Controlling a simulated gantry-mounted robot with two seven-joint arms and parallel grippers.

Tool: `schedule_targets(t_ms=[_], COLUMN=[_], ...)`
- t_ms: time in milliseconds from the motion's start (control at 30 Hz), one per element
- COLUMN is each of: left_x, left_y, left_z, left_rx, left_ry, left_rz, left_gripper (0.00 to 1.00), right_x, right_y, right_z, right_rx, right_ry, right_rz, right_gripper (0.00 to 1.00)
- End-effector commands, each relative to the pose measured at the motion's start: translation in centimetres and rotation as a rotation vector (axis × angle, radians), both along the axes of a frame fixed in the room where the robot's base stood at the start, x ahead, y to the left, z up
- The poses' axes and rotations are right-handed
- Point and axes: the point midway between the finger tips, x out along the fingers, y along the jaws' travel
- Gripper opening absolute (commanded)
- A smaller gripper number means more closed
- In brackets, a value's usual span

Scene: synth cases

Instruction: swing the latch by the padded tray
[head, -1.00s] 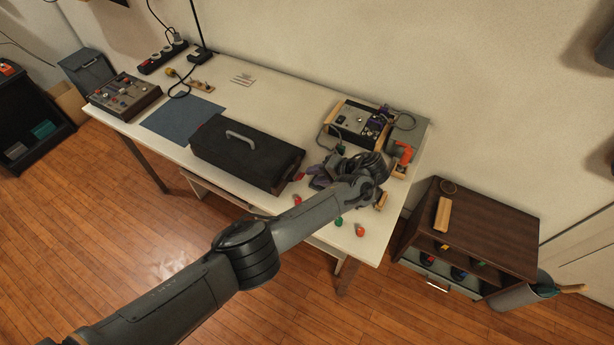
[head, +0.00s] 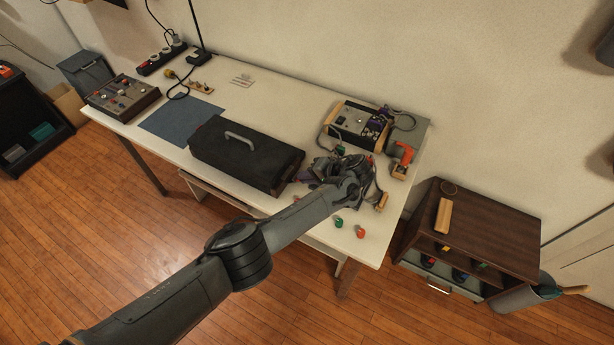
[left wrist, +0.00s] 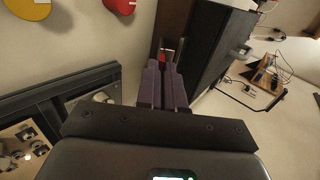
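My left gripper (head: 318,172) is low over the table just right of the black case, largely hidden by its own wrist in the head view. In the left wrist view its purple-padded fingers (left wrist: 162,85) lie close together, pointing along the side of the dark case (left wrist: 215,45). A small red thing shows near the tips; whether it is gripped cannot be told. The black case (head: 245,155) is closed, with a grey handle on top. No latch can be made out clearly. The blue mat (head: 182,120) lies left of the case; I cannot tell which thing is the padded tray. My right gripper is out of view.
A control box (head: 123,97) stands at the table's left end. A wood-sided device (head: 355,125) and an orange-and-grey tool (head: 402,155) stand at the right. Small coloured knobs (head: 360,232) lie at the front right edge. A brown cabinet (head: 490,225) stands right of the table.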

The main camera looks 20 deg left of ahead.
Motion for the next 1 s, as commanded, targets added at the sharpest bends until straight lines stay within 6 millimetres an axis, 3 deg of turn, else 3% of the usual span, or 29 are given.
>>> schedule_targets(t_ms=[267,700,1000], left_x=[0.0,0.2,0.5], left_y=[0.1,2.1,3.2], left_z=[0.5,2.5,2.4], left_rx=[-0.020,-0.333,-0.484], left_ry=[0.005,0.047,0.066], left_rz=[0.001,0.004,0.002], left_gripper=[0.00,0.00,0.00], right_x=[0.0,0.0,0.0], right_y=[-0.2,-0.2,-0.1], right_z=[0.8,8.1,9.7], right_rx=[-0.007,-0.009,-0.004], right_ry=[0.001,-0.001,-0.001], right_rz=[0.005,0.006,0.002], right_gripper=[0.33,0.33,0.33])
